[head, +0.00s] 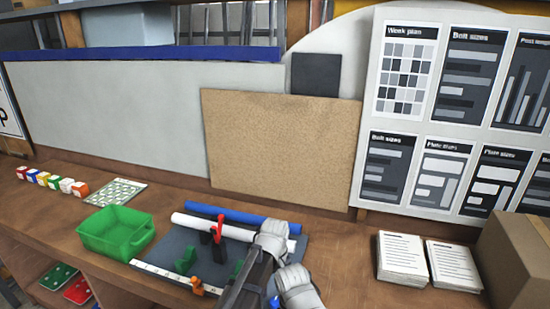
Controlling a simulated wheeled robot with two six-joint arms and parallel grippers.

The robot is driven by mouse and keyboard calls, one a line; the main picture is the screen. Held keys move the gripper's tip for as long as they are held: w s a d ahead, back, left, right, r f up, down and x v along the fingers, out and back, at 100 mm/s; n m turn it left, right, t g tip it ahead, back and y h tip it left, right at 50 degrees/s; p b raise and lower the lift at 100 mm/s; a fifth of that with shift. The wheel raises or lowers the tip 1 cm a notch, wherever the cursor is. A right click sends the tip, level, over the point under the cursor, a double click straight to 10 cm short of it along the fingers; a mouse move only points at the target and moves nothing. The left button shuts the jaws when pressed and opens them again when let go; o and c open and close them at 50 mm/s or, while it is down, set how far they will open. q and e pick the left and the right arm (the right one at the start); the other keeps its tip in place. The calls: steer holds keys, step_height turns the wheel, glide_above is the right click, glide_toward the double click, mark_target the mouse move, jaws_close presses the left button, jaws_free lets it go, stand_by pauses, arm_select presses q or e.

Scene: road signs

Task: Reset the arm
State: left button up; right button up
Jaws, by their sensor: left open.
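My right gripper is not in view.
Paper stacks (402,258) and a cardboard box (517,262) stand right. Bare wood (345,260) lies between.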

mark_target(275, 301)
arm_select(q)
step_height(275, 301, down, 8)
steer(key=b, duration=0.8)
steer(key=shift+r+m, duration=0.3)
steer(key=shift+m, duration=0.3)
steer(key=m, duration=1.1)
steer(key=shift+m, duration=0.4)
steer(key=m, duration=0.4)
steer(key=shift+s, duration=0.1)
